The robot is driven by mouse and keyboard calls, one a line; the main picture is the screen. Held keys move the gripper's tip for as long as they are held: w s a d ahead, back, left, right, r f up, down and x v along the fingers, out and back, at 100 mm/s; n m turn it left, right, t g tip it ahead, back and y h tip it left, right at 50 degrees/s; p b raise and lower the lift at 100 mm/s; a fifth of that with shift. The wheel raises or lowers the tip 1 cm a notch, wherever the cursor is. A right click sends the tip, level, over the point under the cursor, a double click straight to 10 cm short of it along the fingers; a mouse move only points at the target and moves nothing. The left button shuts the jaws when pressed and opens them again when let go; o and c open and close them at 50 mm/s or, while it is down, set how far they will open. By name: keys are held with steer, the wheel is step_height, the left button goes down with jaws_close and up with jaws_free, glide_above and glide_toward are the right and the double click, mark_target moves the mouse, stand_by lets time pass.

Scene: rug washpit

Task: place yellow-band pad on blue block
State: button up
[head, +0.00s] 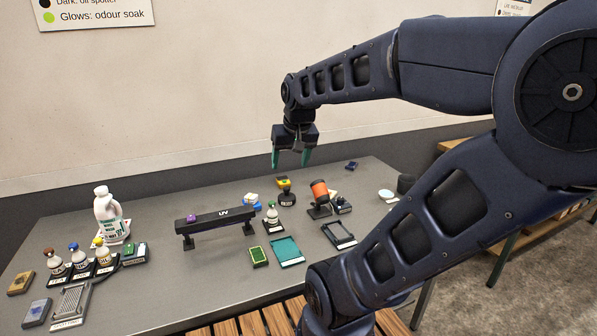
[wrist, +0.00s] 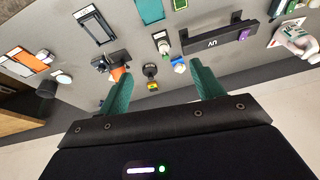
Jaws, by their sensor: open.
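My gripper (head: 291,164) is open and empty, high above the back of the grey table, with its green fingers pointing down. The fingers also show in the wrist view (wrist: 158,90). I cannot tell for sure which piece is the yellow-band pad. A small dark blue block (head: 351,165) lies at the back.
The black UV bar (head: 215,219) carries a purple piece. An orange-headed tool (head: 320,194), green pad (head: 258,256), teal tray (head: 287,251) and black frame (head: 339,235) stand nearby. A white jug (head: 107,214) and several small bottles fill the left. Bare table lies behind the bar.

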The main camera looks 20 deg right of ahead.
steer(key=shift+n+t, duration=0.3)
steer(key=shift+n, duration=0.2)
steer(key=s, duration=0.2)
steer(key=s+f, duration=0.1)
steer(key=s, duration=0.2)
steer(key=shift+s+d+f, duration=0.1)
steer(key=shift+s, duration=0.05)
stand_by(0.7)
